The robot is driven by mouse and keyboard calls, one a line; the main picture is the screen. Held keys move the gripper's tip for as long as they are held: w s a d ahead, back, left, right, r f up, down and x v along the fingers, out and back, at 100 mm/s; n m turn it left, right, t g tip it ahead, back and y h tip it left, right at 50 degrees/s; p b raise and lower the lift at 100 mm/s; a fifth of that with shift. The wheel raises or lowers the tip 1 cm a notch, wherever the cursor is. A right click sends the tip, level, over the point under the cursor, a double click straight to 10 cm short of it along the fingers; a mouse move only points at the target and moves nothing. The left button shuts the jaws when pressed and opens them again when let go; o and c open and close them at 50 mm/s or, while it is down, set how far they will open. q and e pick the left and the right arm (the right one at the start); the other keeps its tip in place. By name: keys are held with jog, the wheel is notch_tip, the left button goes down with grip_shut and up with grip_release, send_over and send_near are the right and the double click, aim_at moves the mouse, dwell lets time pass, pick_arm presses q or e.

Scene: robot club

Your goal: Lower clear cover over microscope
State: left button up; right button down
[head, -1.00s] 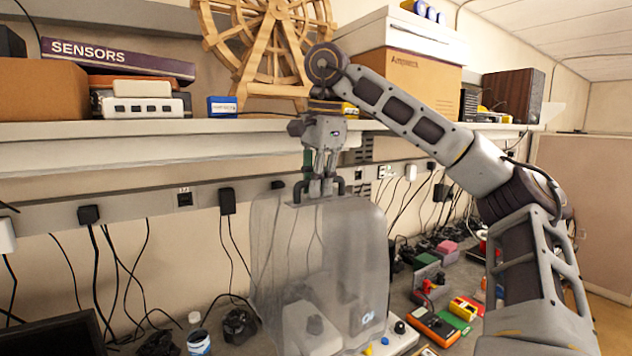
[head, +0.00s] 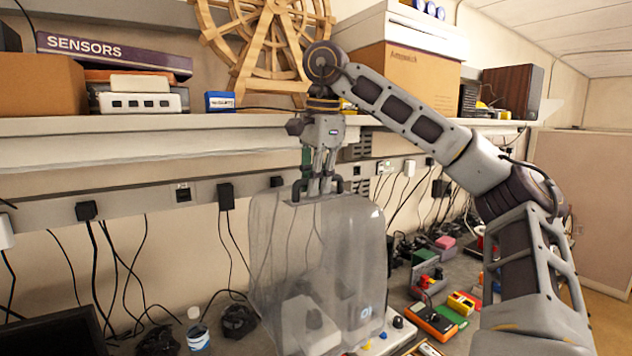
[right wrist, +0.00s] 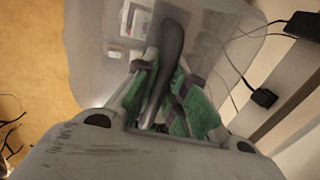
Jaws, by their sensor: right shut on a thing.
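The clear cover (head: 262,235) is a tall, smoky see-through box with a dark handle on top. My right gripper (head: 319,190) is above it and shut on that handle. In the right wrist view the dark handle (right wrist: 172,50) lies between the green-padded fingers (right wrist: 165,108), with the clear cover (right wrist: 225,40) beyond. The pale microscope (head: 310,322) shows through the lower part of the cover, blurred by its wall. The cover looks upright and surrounds the microscope. Its bottom edge is cut off, so I cannot tell whether it touches the bench. My left gripper is not in view.
A small bottle (head: 198,335) and dark gadgets stand left of the cover. An orange meter (head: 432,322) and several small coloured parts lie to its right. Cables hang on the wall behind. A loaded shelf (head: 120,140) runs above, with a wooden wheel (head: 262,60).

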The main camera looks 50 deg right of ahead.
aim_at(317, 199)
jog(key=shift+f+b, duration=1.9)
jog(key=shift+f, duration=1.2)
notch_tip(317, 199, down, 8)
jog(key=b, duration=0.5)
jog(key=shift+s, duration=0.1)
dwell(0.3)
notch_tip(317, 199, down, 8)
jog(key=b, duration=0.5)
jog(key=shift+b, duration=0.4)
dwell(0.9)
jog(key=shift+s, duration=0.1)
